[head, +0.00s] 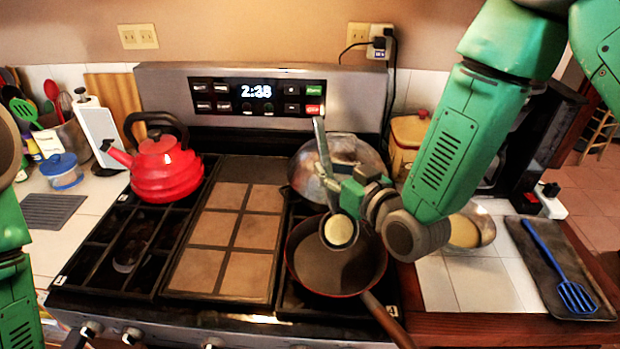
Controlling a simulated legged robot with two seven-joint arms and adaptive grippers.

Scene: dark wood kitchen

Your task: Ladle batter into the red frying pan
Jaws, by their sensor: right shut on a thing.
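The red frying pan (312,271) sits on the front right burner of the stove, its dark inside up and its wooden handle pointing to the lower right. My right gripper (350,192) is shut on a metal ladle (322,150) and holds it above the pan. The ladle's handle points up and its bowl, with pale batter (339,231) in it, is over the pan's upper middle. A metal bowl of batter (463,231) stands on the counter to the right, partly hidden by my right arm. Of my left arm only links show at the left edge; its gripper is out of view.
A red kettle (165,168) stands on the back left burner. A large metal pot (352,156) is behind the pan. A flat griddle (228,238) fills the stove's middle. A blue slotted spatula (562,270) lies on a dark tray at the right.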

